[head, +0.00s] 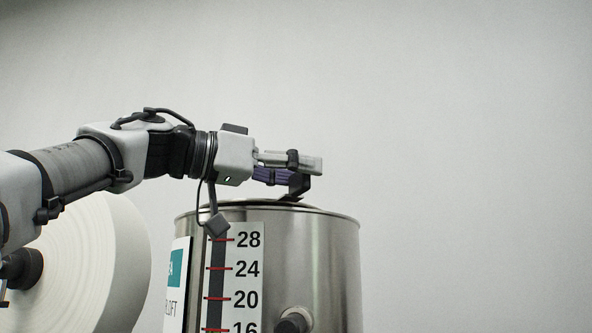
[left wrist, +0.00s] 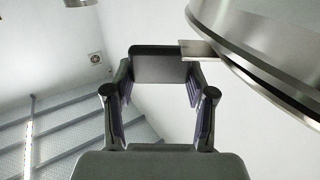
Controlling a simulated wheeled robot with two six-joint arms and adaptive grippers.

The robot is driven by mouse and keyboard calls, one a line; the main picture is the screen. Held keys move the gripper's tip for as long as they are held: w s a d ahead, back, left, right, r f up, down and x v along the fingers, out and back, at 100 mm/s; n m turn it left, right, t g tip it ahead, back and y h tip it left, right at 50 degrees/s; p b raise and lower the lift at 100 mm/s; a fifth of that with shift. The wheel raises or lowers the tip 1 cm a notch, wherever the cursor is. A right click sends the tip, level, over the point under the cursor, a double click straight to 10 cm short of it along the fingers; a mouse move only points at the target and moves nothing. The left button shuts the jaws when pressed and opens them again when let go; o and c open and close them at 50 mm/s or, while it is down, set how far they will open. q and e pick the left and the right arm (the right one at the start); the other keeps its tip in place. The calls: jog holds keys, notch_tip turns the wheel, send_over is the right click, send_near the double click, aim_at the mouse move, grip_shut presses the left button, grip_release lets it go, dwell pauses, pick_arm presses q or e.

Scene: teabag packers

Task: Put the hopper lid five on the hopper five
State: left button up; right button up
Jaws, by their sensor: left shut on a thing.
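The hopper (head: 335,260) is a tall steel cylinder with a scale strip on its front. Its lid (head: 262,203) shows as a thin, edge-on steel and dark strip at the top rim. My left gripper (head: 298,166) is just above the rim and shut on the dark lid handle (head: 301,184). In the left wrist view the handle (left wrist: 163,66) spans between the gripper fingers (left wrist: 160,85), and round steel edges (left wrist: 262,65) curve in at the upper right. I cannot tell whether the lid sits flush or slightly above the rim. My right gripper is not in view.
A large white roll (head: 105,265) stands left of the hopper, under my left arm. A knob (head: 292,322) sticks out from the hopper's front. A pale wall fills the background, with free room above and right of the hopper.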

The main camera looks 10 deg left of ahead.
pick_arm(q)
jog(key=shift+s+f, duration=0.1)
jog(key=shift+s, duration=0.1)
jog(key=o, duration=1.5)
jog(key=shift+w+f, duration=0.1)
